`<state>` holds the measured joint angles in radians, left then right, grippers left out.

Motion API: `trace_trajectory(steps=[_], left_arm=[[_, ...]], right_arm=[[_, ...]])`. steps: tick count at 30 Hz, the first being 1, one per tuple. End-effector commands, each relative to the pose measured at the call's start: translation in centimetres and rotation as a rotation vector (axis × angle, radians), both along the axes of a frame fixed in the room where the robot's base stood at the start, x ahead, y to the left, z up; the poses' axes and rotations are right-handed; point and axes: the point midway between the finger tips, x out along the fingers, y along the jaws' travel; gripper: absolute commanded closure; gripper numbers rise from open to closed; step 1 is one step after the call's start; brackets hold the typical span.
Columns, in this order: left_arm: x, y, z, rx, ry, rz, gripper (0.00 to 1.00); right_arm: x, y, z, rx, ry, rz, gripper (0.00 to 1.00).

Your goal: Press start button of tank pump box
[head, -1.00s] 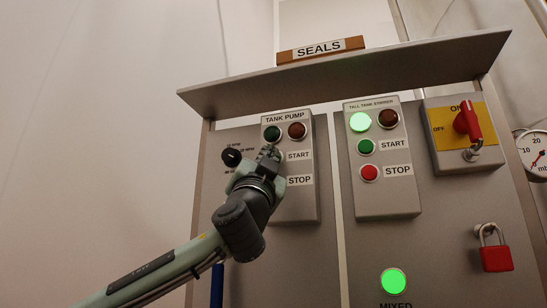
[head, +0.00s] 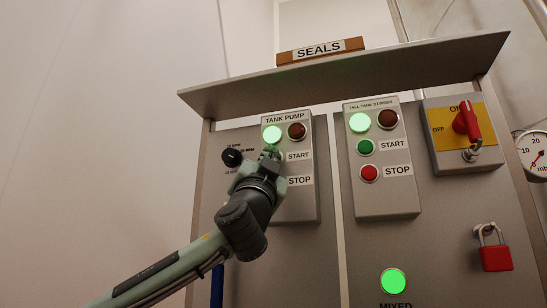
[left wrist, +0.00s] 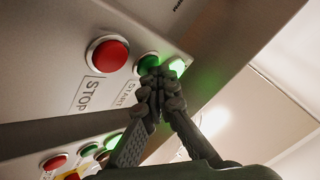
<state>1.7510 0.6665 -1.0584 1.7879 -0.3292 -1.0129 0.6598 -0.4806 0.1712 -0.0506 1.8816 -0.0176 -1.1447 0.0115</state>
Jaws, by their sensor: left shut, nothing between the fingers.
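The tank pump box (head: 304,208) is a grey box on the panel's left side. Its green lamp (head: 272,134) at upper left is lit, and the dark red lamp (head: 296,131) beside it is unlit. My left gripper (head: 270,153) is shut and empty, its fingertips at the place beside the START label. In the left wrist view the shut fingertips (left wrist: 160,80) overlap the green start button (left wrist: 149,63); whether they press it I cannot tell. The red stop button (left wrist: 107,54) shows there, clear of the fingers. My right gripper is not in view.
The tall tank stirrer box (head: 388,200) stands to the right with its green lamp lit. A black knob (head: 232,157) is left of my gripper.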

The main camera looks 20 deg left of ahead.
Motion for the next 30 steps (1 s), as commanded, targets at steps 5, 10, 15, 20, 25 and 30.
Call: trace_trajectory(steps=[5,10,15,20,25,30], left_arm=[[-0.7,0.1,-0.3,-0.002,0.0,0.0,1.0],[-1.5,0.1,-0.2,-0.002,0.001,-0.001,1.0],[-1.5,0.1,-0.1,0.0,0.001,0.0,1.0],[-1.7,0.1,-0.2,-0.001,0.0,-0.001,1.0],[-3.2,0.1,-0.3,-0.002,-0.002,-0.002,1.0],[-4.9,0.2,-0.3,-0.002,-0.001,-0.001,1.0]], right_arm=[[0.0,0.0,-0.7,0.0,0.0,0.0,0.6],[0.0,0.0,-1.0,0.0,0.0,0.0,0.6],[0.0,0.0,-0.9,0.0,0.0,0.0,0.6],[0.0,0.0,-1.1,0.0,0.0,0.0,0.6],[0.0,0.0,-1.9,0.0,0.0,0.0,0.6],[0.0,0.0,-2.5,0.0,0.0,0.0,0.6]])
